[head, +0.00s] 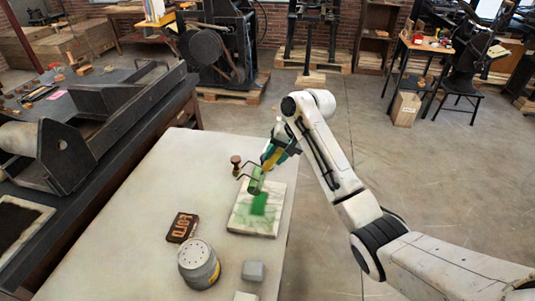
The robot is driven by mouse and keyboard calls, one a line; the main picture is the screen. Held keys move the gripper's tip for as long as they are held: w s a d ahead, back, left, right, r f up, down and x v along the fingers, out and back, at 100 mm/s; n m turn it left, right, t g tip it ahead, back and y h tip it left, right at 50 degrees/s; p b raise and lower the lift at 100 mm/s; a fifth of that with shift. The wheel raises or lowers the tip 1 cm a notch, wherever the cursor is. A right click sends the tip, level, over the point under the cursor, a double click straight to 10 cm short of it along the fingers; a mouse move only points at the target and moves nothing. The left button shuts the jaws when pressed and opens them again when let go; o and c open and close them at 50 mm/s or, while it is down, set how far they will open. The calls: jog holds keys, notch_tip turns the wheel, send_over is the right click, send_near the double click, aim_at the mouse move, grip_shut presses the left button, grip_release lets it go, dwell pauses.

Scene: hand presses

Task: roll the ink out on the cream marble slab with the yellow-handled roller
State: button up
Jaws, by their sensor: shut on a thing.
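The cream marble slab (241,222) lies on the pale table. A green ink patch (259,205) covers part of its middle. My gripper (275,152) is shut on the yellow handle of the roller (256,182). The roller's drum is green and sits over the far part of the slab, just behind the ink patch. I cannot tell whether the drum touches the marble. The gripper's fingers partly hide the handle.
A brown-knobbed tool (236,162) stands close to the left of the roller. A dark lettered block (182,228), a tin (199,264) and a grey block (253,271) stand nearer on the table (150,205). A press (90,125) is at left.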

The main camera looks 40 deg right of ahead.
jog(key=s+d+f+b, duration=0.2)
jog(key=s+d, duration=0.2)
jog(key=s, duration=0.1)
jog(key=shift+s+d+f, duration=0.25)
jog(key=shift+s+f, duration=0.05)
jog(key=shift+s, duration=0.1)
jog(key=shift+f, duration=0.35)
dwell(1.4)
